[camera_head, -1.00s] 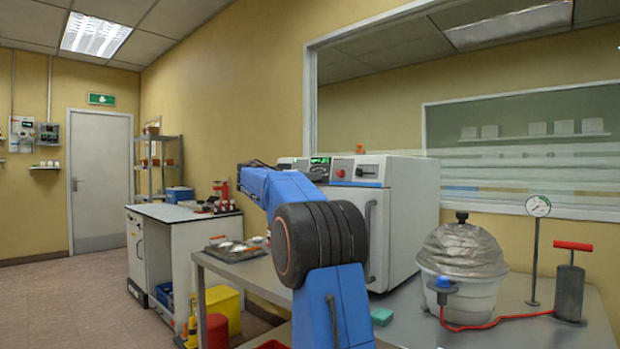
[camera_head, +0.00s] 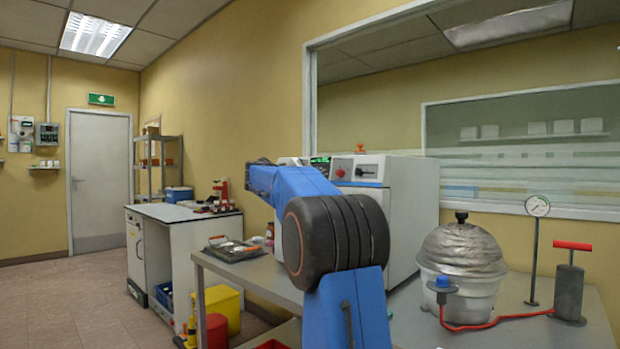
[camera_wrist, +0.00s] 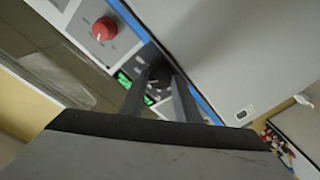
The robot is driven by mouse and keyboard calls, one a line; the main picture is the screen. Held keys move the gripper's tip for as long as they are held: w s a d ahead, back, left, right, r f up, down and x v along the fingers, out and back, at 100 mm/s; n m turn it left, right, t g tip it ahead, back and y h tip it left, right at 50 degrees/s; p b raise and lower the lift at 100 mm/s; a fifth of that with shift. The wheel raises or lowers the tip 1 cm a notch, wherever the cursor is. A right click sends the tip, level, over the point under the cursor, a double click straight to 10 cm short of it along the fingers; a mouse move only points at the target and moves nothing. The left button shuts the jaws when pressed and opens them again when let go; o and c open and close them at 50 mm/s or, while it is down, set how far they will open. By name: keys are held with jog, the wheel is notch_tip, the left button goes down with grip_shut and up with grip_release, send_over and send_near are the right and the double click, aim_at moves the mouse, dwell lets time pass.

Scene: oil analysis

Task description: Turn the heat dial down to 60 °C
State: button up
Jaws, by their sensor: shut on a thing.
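The heat dial (camera_wrist: 159,76) is a small black knob on the oven's front strip in the wrist view. My gripper (camera_wrist: 160,72) has a finger on either side of it and is shut on it. The dial's pointer and scale are too small or covered to read. Green lit displays (camera_wrist: 122,78) sit beside the fingers. In the head view the white oven (camera_head: 411,200) stands on the bench, its green display (camera_head: 320,161) partly in sight. My arm hides the gripper and dial there.
A red knob (camera_wrist: 103,29) is on the same panel, and a black switch (camera_head: 367,171) shows in the head view. A foil-topped white vessel (camera_head: 461,262), a gauge (camera_head: 537,206) and a hand pump (camera_head: 570,290) stand right of the oven.

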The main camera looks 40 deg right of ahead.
jog(key=shift+r+n+t+y, duration=0.1)
jog(key=shift+n+t+y, duration=0.4)
jog(key=shift+n, duration=1.9)
jog(key=shift+n+t+y, duration=0.4)
jog(key=shift+n+y, duration=0.1)
jog(key=shift+n, duration=1.9)
jog(key=o, duration=1)
jog(key=shift+o, duration=0.2)
jog(key=shift+s, duration=0.1)
jog(key=v, duration=1.7)
jog(key=shift+a, duration=0.2)
